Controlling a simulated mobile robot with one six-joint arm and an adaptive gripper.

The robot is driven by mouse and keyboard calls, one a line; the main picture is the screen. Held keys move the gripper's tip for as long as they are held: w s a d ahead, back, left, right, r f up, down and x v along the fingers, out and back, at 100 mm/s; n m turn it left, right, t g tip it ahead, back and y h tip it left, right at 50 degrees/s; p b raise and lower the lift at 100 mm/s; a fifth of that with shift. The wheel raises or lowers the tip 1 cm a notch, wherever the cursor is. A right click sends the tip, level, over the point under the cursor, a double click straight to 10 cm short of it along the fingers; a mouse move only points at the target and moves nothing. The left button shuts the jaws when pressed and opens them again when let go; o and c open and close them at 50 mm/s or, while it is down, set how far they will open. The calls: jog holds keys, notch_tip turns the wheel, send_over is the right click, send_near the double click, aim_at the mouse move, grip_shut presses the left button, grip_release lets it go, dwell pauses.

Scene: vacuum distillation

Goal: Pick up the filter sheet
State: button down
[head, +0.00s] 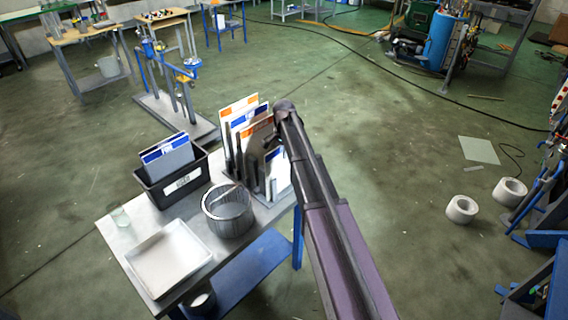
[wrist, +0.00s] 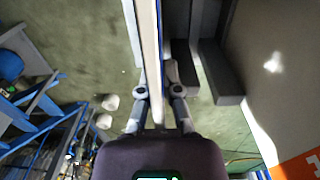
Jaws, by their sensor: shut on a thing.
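My gripper (wrist: 158,98) is shut on a thin filter sheet (wrist: 148,45), seen edge-on between the two fingers in the wrist view, with a blue strip along its edge. In the head view the front sheet with a blue band (head: 278,172) stands by the slotted rack, partly behind my arm, and appears to be the held one. My gripper is mostly hidden there. I cannot tell whether the sheet still touches the rack. Several other sheets with orange or blue bands (head: 240,105) stand upright in the rack behind it.
Dark rack posts (wrist: 215,75) stand right of the held sheet.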

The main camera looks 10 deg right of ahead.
jog(key=shift+r, duration=0.1)
notch_tip(320, 180, up, 18)
jog(key=p, duration=1.8)
dwell(0.3)
jog(key=shift+d, duration=0.15)
dwell(0.5)
